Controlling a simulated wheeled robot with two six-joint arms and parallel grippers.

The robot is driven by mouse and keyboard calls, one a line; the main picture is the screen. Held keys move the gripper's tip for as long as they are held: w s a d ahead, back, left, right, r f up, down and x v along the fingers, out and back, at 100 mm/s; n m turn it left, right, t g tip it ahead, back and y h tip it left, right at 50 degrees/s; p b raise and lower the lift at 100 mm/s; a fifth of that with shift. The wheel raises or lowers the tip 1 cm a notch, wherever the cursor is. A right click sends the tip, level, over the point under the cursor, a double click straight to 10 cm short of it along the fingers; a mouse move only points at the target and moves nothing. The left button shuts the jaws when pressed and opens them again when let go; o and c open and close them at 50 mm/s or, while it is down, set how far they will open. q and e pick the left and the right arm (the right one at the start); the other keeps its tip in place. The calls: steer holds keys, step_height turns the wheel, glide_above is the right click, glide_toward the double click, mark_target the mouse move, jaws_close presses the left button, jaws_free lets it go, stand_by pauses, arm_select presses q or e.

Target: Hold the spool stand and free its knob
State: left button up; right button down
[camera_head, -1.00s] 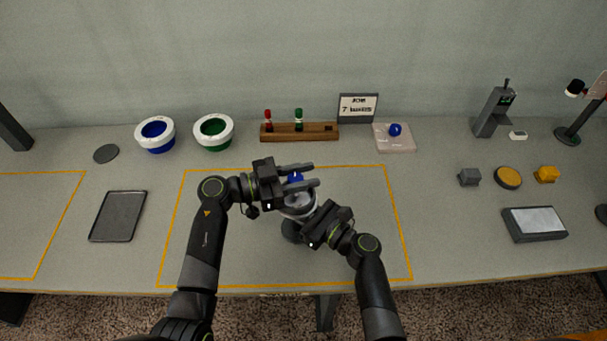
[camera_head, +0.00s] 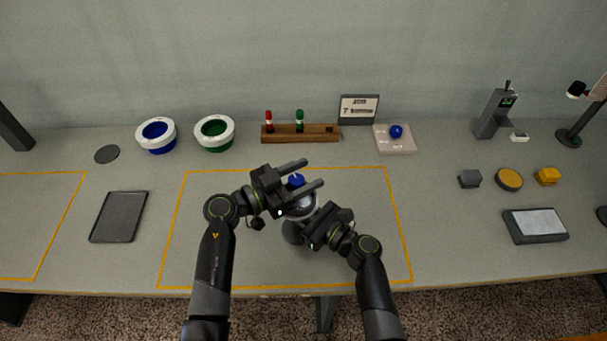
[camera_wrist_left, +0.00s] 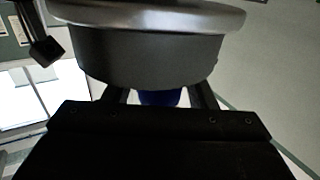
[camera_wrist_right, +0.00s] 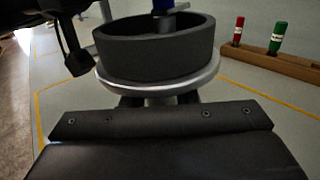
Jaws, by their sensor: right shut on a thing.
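The spool stand (camera_head: 298,211) stands in the middle of the outlined table area, partly hidden by my grippers. It has a silver flange (camera_wrist_right: 210,82) and a dark grey drum (camera_wrist_right: 155,53). Its blue knob (camera_head: 296,180) is at the top; the knob also shows in the left wrist view (camera_wrist_left: 160,97). My left gripper (camera_head: 313,173) is open, with one finger on each side of the knob and a gap between. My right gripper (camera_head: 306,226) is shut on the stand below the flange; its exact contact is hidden.
A wooden rack (camera_head: 285,139) with a red and a green peg stands behind. A pale pad (camera_head: 405,148) bears a blue ball. Blue-centred (camera_head: 157,150) and green-centred (camera_head: 215,146) white rings lie back left. A dark tray (camera_head: 118,239) lies left. The table around the stand is clear.

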arm_select(q)
steer(key=v, duration=1.2)
stand_by(0.3)
